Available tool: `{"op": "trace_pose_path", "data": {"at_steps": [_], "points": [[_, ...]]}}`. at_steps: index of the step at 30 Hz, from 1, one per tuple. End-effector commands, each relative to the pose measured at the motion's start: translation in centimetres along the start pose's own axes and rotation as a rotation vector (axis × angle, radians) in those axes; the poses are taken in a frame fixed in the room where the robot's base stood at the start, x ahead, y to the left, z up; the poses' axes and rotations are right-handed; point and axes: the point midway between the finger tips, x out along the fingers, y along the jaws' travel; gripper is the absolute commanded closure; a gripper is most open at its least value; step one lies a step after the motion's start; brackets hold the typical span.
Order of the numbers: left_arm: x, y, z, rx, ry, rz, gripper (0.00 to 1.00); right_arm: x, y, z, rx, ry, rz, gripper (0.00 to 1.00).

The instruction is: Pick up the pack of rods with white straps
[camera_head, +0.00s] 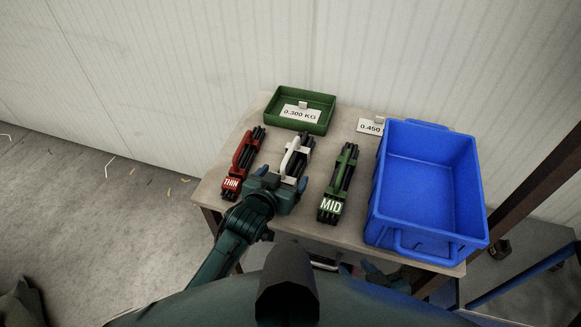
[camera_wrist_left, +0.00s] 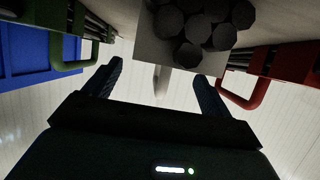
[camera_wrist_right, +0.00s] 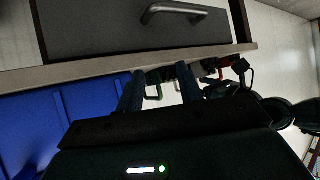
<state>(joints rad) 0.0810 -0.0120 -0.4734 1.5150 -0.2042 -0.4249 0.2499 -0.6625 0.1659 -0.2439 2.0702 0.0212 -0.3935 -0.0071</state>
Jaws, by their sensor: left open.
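The pack of black rods with white straps (camera_head: 297,155) lies on the table between a red-strapped pack and a green-strapped pack. My left gripper (camera_head: 283,177) is at its near end, open, its fingers on either side of the white handle. In the left wrist view, the rod ends (camera_wrist_left: 195,22) of the pack and its white handle (camera_wrist_left: 162,80) lie between and beyond the open fingers (camera_wrist_left: 158,75). I cannot tell whether the fingers touch it. My right gripper (camera_wrist_right: 160,80) is open and empty, low at the table's front; a drawer handle shows above it.
The red pack (camera_head: 243,150) reads THIN and the green pack (camera_head: 340,185) reads MID. A green tray (camera_head: 320,129) with a 0.300 KG label stands at the back. A large empty blue crate (camera_head: 425,190) fills the right side of the table, with a 0.450 label behind.

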Motion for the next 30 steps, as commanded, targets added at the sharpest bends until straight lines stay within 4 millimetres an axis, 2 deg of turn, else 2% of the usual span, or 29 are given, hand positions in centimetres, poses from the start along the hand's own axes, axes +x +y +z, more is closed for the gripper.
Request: {"op": "trace_pose_path", "data": {"at_steps": [12,22,30], "points": [[4.6,-0.6,-0.4,0.000,-0.001,-0.001,0.16,0.1,-0.1,0.2,0.000,0.000,-0.003,0.64],[5.2,-0.6,-0.4,0.000,-0.001,-0.001,0.16,-0.1,-0.3,0.4,0.000,-0.003,-0.006,0.64],[5.2,-0.6,-0.4,0.000,-0.002,-0.001,0.37,-0.1,-0.3,0.5,0.000,-0.004,-0.007,0.64]]}}
